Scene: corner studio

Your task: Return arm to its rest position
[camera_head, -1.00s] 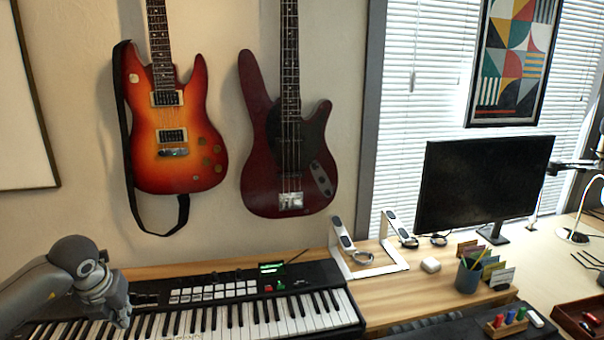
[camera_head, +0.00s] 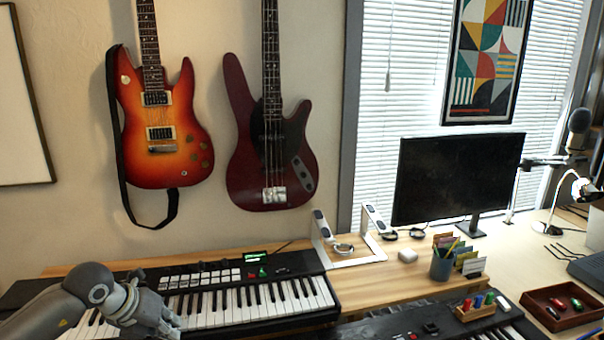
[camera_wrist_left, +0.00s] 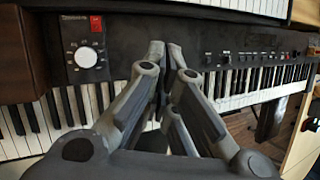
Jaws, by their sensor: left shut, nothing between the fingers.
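My left arm comes in from the lower left of the head view. Its gripper (camera_head: 172,328) hangs low over the left part of the upper keyboard (camera_head: 275,300), near the bottom edge of the picture. In the left wrist view my left gripper (camera_wrist_left: 165,45) has its fingertips close together with nothing between them. Below the fingers is a black keyboard (camera_wrist_left: 225,52) with a white dial and a red panel. I cannot tell whether the fingers touch it. My right gripper does not show.
A second keyboard (camera_head: 445,325) stands in front of the wooden desk (camera_head: 400,285). Two guitars hang on the wall.

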